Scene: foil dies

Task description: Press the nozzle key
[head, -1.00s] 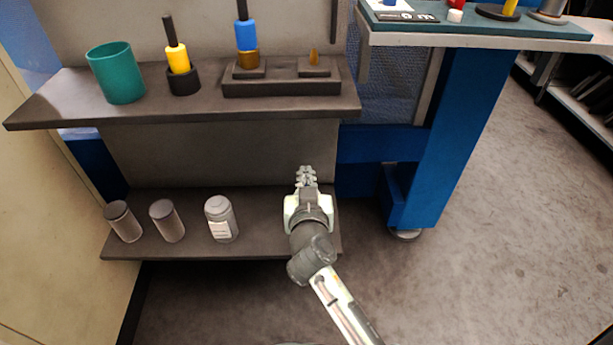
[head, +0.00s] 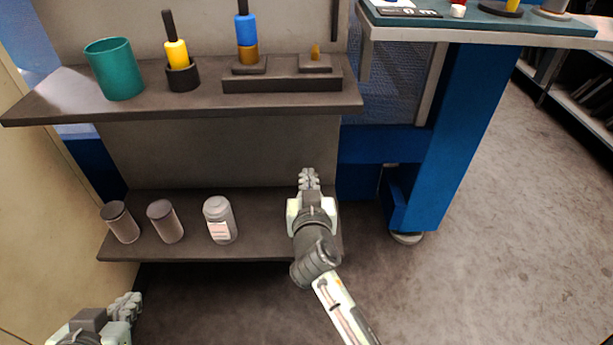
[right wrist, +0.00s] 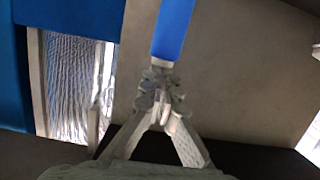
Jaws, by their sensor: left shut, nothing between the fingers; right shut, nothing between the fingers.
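I cannot make out which thing is the nozzle key. A white panel with dark marks (head: 408,12) lies at the edge of the teal mat, top right in the head view, partly cut off. On the upper shelf, a blue-handled tool with a brass end (head: 246,35) stands on a dark block, beside a small brass tip (head: 315,51). My right gripper (head: 308,174) is shut and empty in front of the lower shelf; it also shows in the right wrist view (right wrist: 162,105). My left gripper (head: 132,303) is shut and empty at the lower left.
The upper shelf (head: 205,103) also holds a teal cup (head: 115,70) and a yellow-handled tool (head: 177,53) in a dark holder. Several canisters, including a white labelled jar (head: 220,221), stand on the lower shelf. A blue table leg (head: 457,130) stands right of my right gripper.

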